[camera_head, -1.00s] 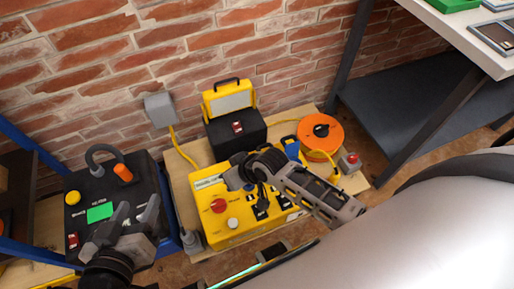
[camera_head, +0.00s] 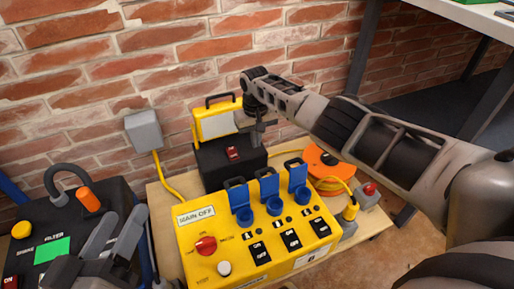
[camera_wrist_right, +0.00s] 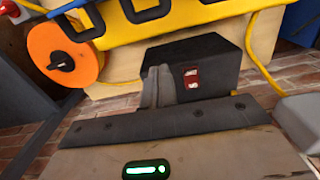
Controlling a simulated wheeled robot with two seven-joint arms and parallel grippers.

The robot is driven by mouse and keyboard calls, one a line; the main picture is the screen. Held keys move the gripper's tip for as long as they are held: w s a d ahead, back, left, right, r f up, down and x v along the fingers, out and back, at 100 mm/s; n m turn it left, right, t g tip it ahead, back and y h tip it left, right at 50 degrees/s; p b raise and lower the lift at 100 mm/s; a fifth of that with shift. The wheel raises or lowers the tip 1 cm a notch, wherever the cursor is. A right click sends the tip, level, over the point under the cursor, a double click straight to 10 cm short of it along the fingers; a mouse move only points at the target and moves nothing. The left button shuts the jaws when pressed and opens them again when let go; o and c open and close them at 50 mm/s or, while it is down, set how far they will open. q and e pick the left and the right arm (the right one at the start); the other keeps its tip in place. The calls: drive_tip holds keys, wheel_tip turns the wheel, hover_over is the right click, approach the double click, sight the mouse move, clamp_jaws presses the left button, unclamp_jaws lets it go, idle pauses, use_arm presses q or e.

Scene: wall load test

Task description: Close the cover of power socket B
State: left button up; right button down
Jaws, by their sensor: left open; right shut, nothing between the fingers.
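The yellow power box (camera_head: 215,262) stands on a wooden board with three blue sockets along its back half. Their blue covers, left (camera_head: 240,195), middle (camera_head: 269,185) and right (camera_head: 297,174), all stand raised. The socket letters are too small to read, so I cannot tell which is B from lettering. My right gripper (camera_head: 262,128) is shut and empty behind the covers, near the black box with the yellow lid; its closed fingers also show in the right wrist view (camera_wrist_right: 158,88). My left gripper (camera_head: 114,236) is open and empty at lower left, in front of the black filter unit.
The black box (camera_head: 222,168) with a red switch stands behind the power box, also seen in the wrist view (camera_wrist_right: 215,65). An orange cable reel (camera_head: 318,158) and a red button (camera_head: 370,189) are at right. A grey wall box (camera_head: 143,130) feeds a yellow cable.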

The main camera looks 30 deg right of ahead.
sight(267, 179)
use_arm(q)
wheel_tip(267, 179, up, 9)
drive_tip(key=m+t+h+b, duration=0.4)
drive_tip(key=m+h+b, duration=0.15)
drive_tip(key=m, duration=0.45)
use_arm(e)
wheel_tip(267, 179, down, 8)
use_arm(q)
drive_tip(key=shift+w+a+f+n+g+y+p, duration=0.2)
drive_tip(key=shift+w+f+n+y+p, duration=0.15)
drive_tip(key=shift+f+n+y+p, duration=0.6)
drive_tip(key=shift+w+a+f+n+g+y+p, duration=0.15)
drive_tip(key=shift+w+f+n+y+p, duration=0.35)
drive_tip(key=shift+n, duration=0.8)
drive_tip(key=shift+w+a+f+n+g+y+p, duration=0.1)
drive_tip(key=shift+w+f+n+g+y+p, duration=0.3)
drive_tip(key=shift+f+n+y, duration=0.65)
use_arm(e)
drive_tip(key=shift+s+a+r, duration=0.1)
drive_tip(key=shift+s+r, duration=0.2)
drive_tip(key=shift+s, duration=0.35)
drive_tip(key=shift+s+r, duration=0.35)
drive_tip(key=shift+s, duration=0.25)
drive_tip(key=shift+s+a+r, duration=0.1)
drive_tip(key=shift+s+r, duration=0.2)
drive_tip(key=shift+s, duration=0.35)
use_arm(q)
drive_tip(key=shift+s+r+h, duration=0.1)
drive_tip(key=shift+s+h, duration=0.1)
drive_tip(key=shift+h, duration=0.05)
